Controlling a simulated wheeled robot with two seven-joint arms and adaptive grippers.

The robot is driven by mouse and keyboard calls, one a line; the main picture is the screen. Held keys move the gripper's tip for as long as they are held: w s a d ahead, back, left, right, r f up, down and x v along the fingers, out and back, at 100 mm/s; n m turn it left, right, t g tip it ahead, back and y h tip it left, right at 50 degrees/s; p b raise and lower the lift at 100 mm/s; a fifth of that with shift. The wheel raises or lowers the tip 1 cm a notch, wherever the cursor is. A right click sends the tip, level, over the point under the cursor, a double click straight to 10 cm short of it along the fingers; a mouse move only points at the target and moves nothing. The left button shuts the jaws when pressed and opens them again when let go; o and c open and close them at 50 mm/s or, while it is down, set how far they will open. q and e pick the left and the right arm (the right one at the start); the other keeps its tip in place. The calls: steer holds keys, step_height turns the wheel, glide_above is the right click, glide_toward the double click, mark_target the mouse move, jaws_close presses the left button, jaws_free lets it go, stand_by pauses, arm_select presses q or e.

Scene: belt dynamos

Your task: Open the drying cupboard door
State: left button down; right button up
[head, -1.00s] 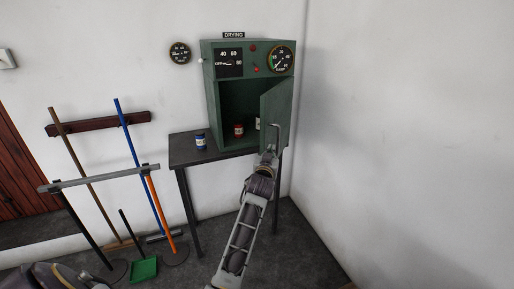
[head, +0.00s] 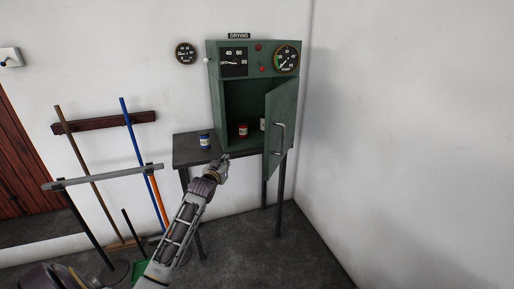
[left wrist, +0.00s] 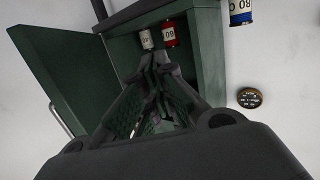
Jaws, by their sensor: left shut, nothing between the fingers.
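The green drying cupboard (head: 217,72) stands on a dark table in the head view. Its door (head: 281,122) is hinged at the right and stands wide open, with a metal bar handle (head: 280,138) on its outer face. A red can (head: 242,131) and a pale can (head: 262,124) are inside. The left wrist view also shows the open door (left wrist: 65,75), the red can (left wrist: 168,33) and the pale can (left wrist: 146,39). My left gripper (head: 224,160) is shut and empty, in front of the table edge, left of the door and apart from the handle. My right gripper is not in view.
A blue can (head: 204,141) stands on the table (head: 187,150) left of the cupboard. A white wall is close on the right; the floor before the table is clear.

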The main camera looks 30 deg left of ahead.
arm_select(q)
steer(key=d+r+n+t+h, duration=0.2)
steer(key=d+r+n+h, duration=0.2)
steer(key=n, duration=0.8)
steer(key=shift+s+d+r+h, duration=0.25)
steer(key=shift+s+r+h, duration=0.2)
steer(key=shift+r+h, duration=1.1)
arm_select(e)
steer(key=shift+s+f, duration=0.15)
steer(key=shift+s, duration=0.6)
arm_select(q)
steer(key=shift+f+h, duration=0.35)
steer(key=shift+w, duration=0.1)
